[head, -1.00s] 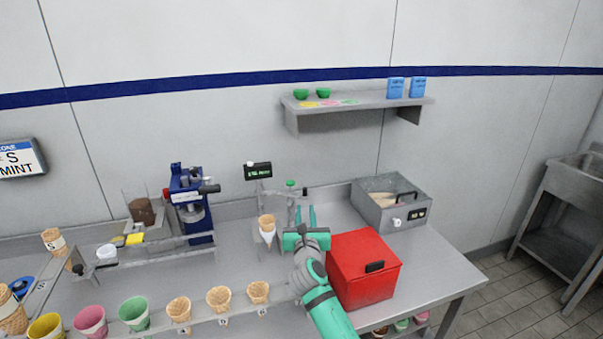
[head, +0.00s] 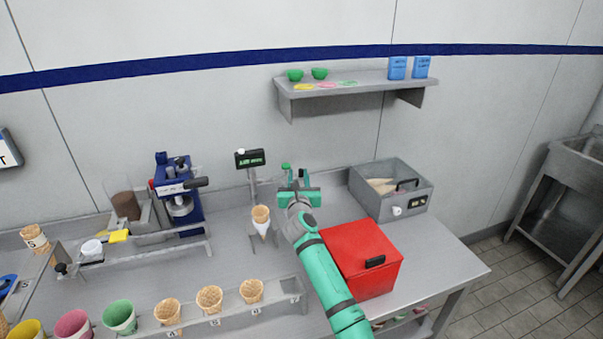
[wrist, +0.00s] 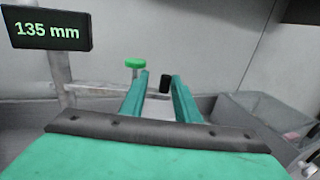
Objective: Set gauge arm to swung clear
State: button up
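The gauge stands at the back of the counter, with a dark display (head: 250,158) on a post; in the wrist view the display (wrist: 46,29) reads 135 mm. A grey horizontal bar, which looks like the gauge arm (wrist: 95,90), runs right from the post toward a green knob (wrist: 135,63). The knob also shows in the head view (head: 286,166). A small black grip (wrist: 165,82) appears between my fingers in the wrist view; whether they touch it I cannot tell. My gripper (head: 300,177) is open, its fingers apart. It partly hides the arm in the head view.
A wafer cone (head: 262,214) stands in a holder left of my gripper. A red box (head: 360,260) sits close to my forearm. A grey bin (head: 392,203) stands at the right, a shelf (head: 355,97) above, and a cone rack (head: 225,318) in front.

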jog(key=shift+w+d, duration=0.15)
jog(key=shift+w, duration=1.15)
jog(key=shift+d, duration=0.15)
grip_shut()
jog(key=shift+w, duration=0.1)
